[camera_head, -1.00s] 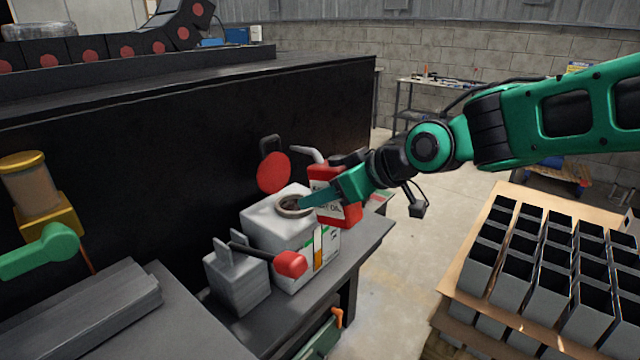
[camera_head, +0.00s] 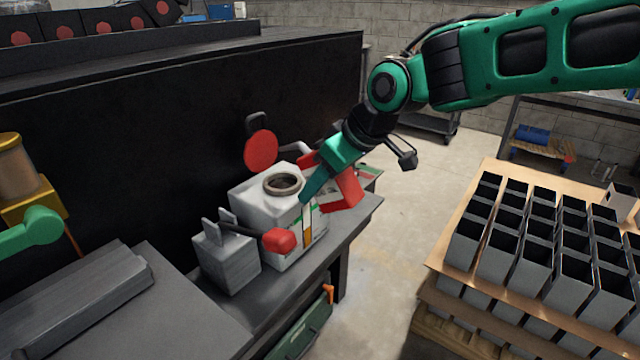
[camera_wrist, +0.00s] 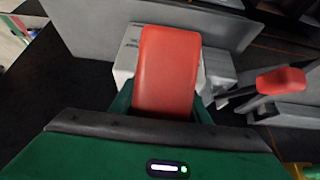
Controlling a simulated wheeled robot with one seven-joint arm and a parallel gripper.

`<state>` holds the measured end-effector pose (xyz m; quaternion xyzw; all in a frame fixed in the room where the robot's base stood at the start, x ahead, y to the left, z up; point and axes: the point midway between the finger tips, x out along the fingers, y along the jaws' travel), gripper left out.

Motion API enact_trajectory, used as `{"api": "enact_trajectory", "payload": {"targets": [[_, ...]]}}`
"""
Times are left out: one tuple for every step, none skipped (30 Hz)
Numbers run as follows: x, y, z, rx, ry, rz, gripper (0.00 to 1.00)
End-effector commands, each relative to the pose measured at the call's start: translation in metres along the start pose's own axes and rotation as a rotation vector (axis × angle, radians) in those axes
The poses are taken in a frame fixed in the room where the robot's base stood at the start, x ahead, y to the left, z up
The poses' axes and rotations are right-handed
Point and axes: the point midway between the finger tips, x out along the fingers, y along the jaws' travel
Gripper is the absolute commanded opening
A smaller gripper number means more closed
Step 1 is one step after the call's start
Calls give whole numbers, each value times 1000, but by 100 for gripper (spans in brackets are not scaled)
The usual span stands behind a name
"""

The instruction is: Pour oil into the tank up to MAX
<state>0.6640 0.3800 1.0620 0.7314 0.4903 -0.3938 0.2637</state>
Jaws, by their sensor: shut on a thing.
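The tank (camera_head: 268,213) is a pale grey-white box on the bench, with a round open filler neck (camera_head: 283,184) on top. A narrow gauge strip (camera_head: 307,236) on its front shows amber in the lower part; I cannot read a MAX mark. My gripper (camera_head: 318,180) is shut on the red oil can (camera_head: 348,190), at the tank's right side. The can is tilted and partly hidden by the gripper; its grey spout (camera_head: 297,148) shows behind. In the wrist view the can (camera_wrist: 167,72) sits between the fingers, with the tank behind. No oil stream is visible.
A round red cap (camera_head: 261,150) stands raised behind the neck. A small grey block (camera_head: 226,262) with a red-knobbed lever (camera_head: 279,240) is left of the tank. The black machine wall (camera_head: 170,130) rises behind. A pallet of black-topped boxes (camera_head: 530,235) stands right.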

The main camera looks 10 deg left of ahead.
Motion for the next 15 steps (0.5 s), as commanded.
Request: {"api": "enact_trajectory", "payload": {"targets": [[0,0,-1,-1,2,0,5],[0,0,-1,-1,2,0,5],[0,0,-1,-1,2,0,5],[0,0,-1,-1,2,0,5],[0,0,-1,-1,2,0,5],[0,0,-1,-1,2,0,5],[0,0,-1,-1,2,0,5],[0,0,-1,-1,2,0,5],[0,0,-1,-1,1,0,5],[-1,0,-1,-1,0,0,5],[-1,0,-1,-1,-3,0,5],[-2,0,-1,-2,-9,0,5],[-2,0,-1,-2,-14,0,5],[-3,0,-2,-2,-19,0,5],[-4,0,-2,-3,-27,-1,5]]}}
